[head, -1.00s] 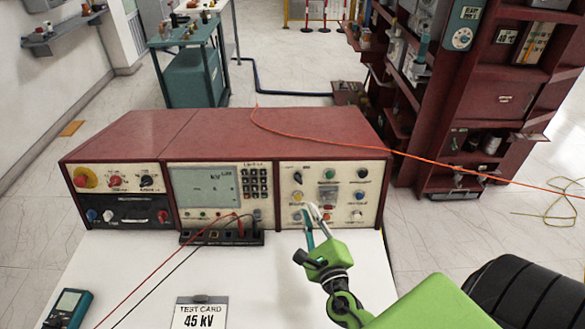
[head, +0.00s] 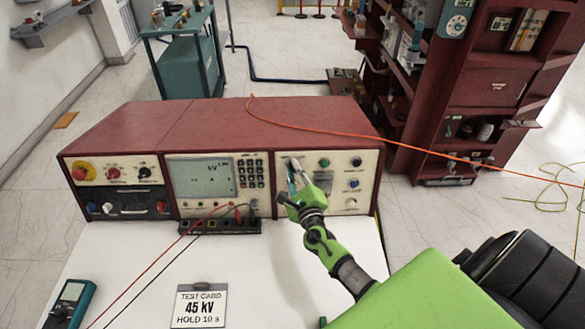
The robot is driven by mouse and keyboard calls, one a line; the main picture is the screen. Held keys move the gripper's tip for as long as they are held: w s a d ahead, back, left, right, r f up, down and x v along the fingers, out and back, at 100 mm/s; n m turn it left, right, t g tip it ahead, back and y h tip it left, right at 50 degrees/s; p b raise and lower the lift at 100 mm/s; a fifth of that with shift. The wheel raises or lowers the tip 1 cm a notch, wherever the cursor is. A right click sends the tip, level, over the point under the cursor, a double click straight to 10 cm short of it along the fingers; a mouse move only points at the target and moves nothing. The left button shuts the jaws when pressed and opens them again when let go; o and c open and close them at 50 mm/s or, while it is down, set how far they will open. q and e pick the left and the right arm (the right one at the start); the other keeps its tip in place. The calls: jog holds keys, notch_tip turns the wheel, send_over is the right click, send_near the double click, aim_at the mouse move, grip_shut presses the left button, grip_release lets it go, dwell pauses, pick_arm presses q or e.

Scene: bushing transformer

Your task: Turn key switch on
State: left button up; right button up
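The red-topped test console (head: 215,125) stands on the white table, with three front panels. The key switch is not clearly seen; the upper left of the right-hand panel (head: 338,187), where a dark knob showed earlier, is now covered by my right gripper (head: 296,168). Its slim white and teal fingers point up at that corner, close in front of the panel. I cannot tell whether they touch a control or how far apart they are. My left gripper is out of view.
A test card (head: 200,306) reading 45 kV and a handheld meter (head: 68,304) lie on the table. Red and black leads run from the terminal block (head: 220,226). An orange cable (head: 400,153) crosses the console top. A red shelf unit (head: 470,90) stands behind right.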

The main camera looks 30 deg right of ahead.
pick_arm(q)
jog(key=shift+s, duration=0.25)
pick_arm(e)
jog(key=shift+w+d, duration=0.1)
jog(key=shift+w, duration=0.05)
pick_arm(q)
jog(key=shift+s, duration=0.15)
pick_arm(e)
jog(key=shift+c, duration=0.4)
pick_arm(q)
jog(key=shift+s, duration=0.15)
pick_arm(e)
grip_shut()
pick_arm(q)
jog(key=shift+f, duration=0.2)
pick_arm(e)
jog(key=shift+f, duration=0.1)
